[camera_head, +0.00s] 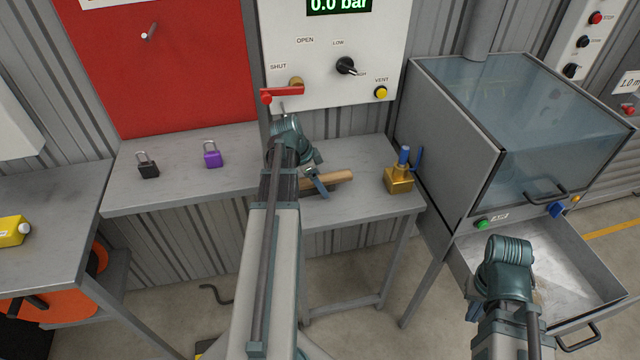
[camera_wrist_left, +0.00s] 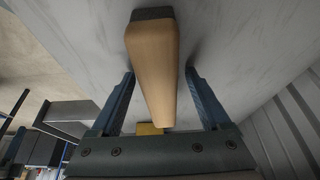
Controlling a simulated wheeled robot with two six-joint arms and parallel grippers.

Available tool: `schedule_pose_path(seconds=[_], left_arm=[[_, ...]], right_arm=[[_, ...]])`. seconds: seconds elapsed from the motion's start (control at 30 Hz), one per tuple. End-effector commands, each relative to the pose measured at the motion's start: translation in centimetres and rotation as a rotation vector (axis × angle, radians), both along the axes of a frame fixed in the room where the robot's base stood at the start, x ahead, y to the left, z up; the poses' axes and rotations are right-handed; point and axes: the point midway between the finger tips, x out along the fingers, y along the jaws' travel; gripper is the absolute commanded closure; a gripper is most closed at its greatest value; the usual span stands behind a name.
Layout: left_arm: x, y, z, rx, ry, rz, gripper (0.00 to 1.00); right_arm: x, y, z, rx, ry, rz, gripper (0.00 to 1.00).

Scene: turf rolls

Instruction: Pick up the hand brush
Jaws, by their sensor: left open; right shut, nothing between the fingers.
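The hand brush (camera_head: 338,178) lies on the grey bench below the white panel. Its light wooden body shows in the head view, partly hidden by my left gripper. My left gripper (camera_head: 320,187) is open at the brush. In the left wrist view the wooden part (camera_wrist_left: 150,60) runs between the two spread fingers (camera_wrist_left: 160,100), with a gap on each side. A dark part (camera_wrist_left: 152,14) of the brush shows at its far end. My right arm's end (camera_head: 508,265) is over the open drawer at the right; its fingers are mostly hidden behind the wrist.
A black padlock (camera_head: 148,170) and a purple padlock (camera_head: 212,158) stand on the bench (camera_head: 230,185) left of my arm. A brass block with a blue handle (camera_head: 400,178) stands right of the brush. A grey cabinet (camera_head: 445,140) with an open drawer (camera_head: 590,285) bounds the right side.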

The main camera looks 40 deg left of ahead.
Motion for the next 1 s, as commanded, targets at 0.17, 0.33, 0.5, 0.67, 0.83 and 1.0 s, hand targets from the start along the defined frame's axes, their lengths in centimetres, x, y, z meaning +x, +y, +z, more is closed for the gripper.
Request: schedule_pose_path(seconds=[0.17, 0.33, 0.5, 0.67, 0.83, 1.0], left_arm=[[-0.01, 0.0, 0.02, 0.0, 0.0, 0.0, 0.27], [0.0, 0.0, 0.02, 0.0, 0.0, 0.0, 0.58], [-0.01, 0.0, 0.02, 0.0, 0.0, 0.0, 0.88], [0.0, 0.0, 0.02, 0.0, 0.0, 0.0, 1.0], [0.0, 0.0, 0.02, 0.0, 0.0, 0.0, 1.0], [0.0, 0.0, 0.34, 0.0, 0.0, 0.0, 1.0]], right_arm=[[0.0, 0.0, 0.02, 0.0, 0.0, 0.0, 1.0], [0.0, 0.0, 0.02, 0.0, 0.0, 0.0, 1.0], [0.0, 0.0, 0.02, 0.0, 0.0, 0.0, 1.0], [0.0, 0.0, 0.02, 0.0, 0.0, 0.0, 1.0], [0.0, 0.0, 0.02, 0.0, 0.0, 0.0, 1.0], [0.0, 0.0, 0.33, 0.0, 0.0, 0.0, 1.0]])
